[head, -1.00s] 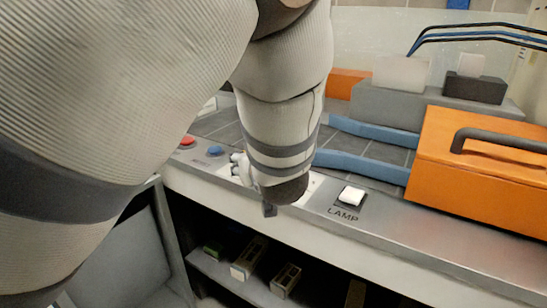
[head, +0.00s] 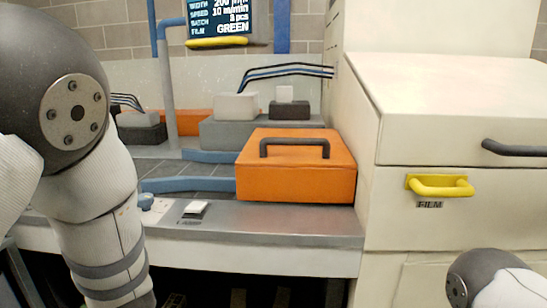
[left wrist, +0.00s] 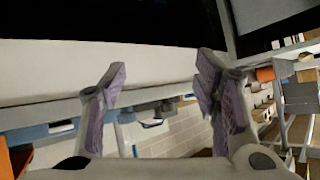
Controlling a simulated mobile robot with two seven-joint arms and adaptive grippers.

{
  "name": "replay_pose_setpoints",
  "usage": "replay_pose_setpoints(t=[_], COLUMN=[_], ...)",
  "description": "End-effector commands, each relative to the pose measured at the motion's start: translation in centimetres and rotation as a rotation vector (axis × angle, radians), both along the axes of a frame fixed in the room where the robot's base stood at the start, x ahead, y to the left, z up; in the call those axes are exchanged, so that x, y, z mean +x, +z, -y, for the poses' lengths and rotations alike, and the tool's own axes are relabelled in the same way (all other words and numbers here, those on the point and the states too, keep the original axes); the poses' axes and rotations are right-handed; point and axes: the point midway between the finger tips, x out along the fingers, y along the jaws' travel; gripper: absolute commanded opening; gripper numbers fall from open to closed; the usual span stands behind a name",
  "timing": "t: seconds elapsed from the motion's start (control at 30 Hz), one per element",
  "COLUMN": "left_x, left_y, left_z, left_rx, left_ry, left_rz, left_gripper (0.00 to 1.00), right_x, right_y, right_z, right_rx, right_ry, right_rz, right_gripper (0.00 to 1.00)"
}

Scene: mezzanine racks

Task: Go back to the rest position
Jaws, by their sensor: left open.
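My left arm (head: 100,235) comes down the left side of the head view, in front of the counter, and its gripper is below the picture there. In the left wrist view my left gripper (left wrist: 160,75) is open, with nothing between its two fingers. The pale counter front lies behind the fingers in that view; I cannot tell how far away it is. Part of my right arm (head: 490,280) shows at the lower right of the head view. My right gripper is not in view.
The steel counter (head: 290,220) carries a white-topped switch (head: 195,208) and an orange box (head: 290,180) with a dark handle. A cream cabinet (head: 450,100) with a yellow handle (head: 440,186) stands at right. A display (head: 218,18) hangs behind. Dark shelf space lies under the counter.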

Motion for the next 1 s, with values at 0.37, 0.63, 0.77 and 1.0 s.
replay_pose_setpoints(t=[0.37, 0.63, 0.77, 1.0], left_x=[-27.8, -39.9, -40.4, -40.3], left_y=[-20.9, -21.9, -21.9, -21.9], left_z=[3.6, 6.9, 7.0, 7.0], left_rx=[-0.290, -0.496, -0.505, -0.503], left_ry=[-0.291, -0.367, -0.372, -0.372], left_rz=[-0.802, -1.054, -1.062, -1.061], left_gripper=[0.56, 0.56, 0.56, 0.56], right_x=[0.8, 1.0, 0.9, 0.9], right_y=[0.6, 0.8, 0.8, 0.8], right_z=[-0.1, -0.1, -0.1, -0.1], right_rx=[0.001, 0.002, 0.002, 0.002], right_ry=[0.001, 0.001, 0.001, 0.001], right_rz=[0.027, 0.033, 0.033, 0.032], right_gripper=[0.40, 0.40, 0.40, 0.40])
